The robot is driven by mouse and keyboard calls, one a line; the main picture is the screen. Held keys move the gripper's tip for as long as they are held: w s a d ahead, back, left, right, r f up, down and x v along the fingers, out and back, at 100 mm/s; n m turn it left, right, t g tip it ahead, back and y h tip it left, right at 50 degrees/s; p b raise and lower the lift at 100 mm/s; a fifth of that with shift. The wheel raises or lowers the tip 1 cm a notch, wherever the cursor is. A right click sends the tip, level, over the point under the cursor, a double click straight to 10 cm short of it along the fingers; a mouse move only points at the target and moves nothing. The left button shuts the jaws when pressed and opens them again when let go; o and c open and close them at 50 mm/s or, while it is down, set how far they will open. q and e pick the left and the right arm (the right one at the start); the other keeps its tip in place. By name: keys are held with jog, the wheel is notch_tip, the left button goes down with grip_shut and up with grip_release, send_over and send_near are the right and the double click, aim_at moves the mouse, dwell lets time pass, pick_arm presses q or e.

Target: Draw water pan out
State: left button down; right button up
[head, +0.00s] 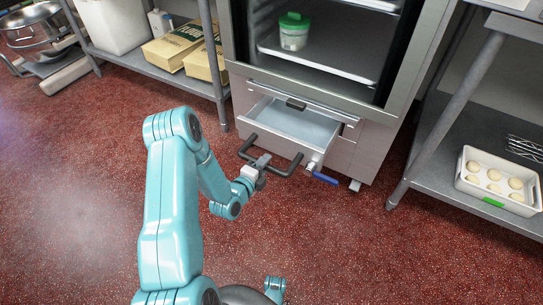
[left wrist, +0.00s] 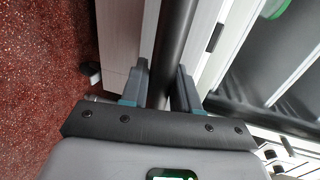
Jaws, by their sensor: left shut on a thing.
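The water pan (head: 300,123) is a light metal drawer low in the front of the steel cabinet. It stands partly out, its open top showing a pale, smooth inside. A dark bar handle (head: 284,171) sticks out from its front. My left gripper (head: 262,164) is shut on the middle of this bar. In the left wrist view the bar (left wrist: 176,35) runs between the two fingers of my left gripper (left wrist: 163,88). A blue-handled valve (head: 326,179) sits at the right of the pan's front. My right gripper is in neither view.
The cabinet (head: 365,150) stands open above the pan, with a green-lidded tub (head: 293,35) on its shelf. Flour bags (head: 175,46) lie on a low shelf at left. A dough tray (head: 490,202) is on the right shelf. The red floor before the pan is clear.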

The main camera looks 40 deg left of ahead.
pick_arm(q)
jog(key=v, duration=0.2)
jog(key=f+v, duration=0.1)
jog(key=v, duration=0.2)
jog(key=shift+s, duration=0.35)
jog(key=c, duration=1)
grip_release()
jog(key=shift+o, duration=0.2)
jog(key=p+v, duration=0.3)
jog(key=v, duration=1.3)
jog(key=shift+s+p, duration=0.15)
jog(key=shift+p, duration=0.2)
jog(key=shift+d, duration=0.15)
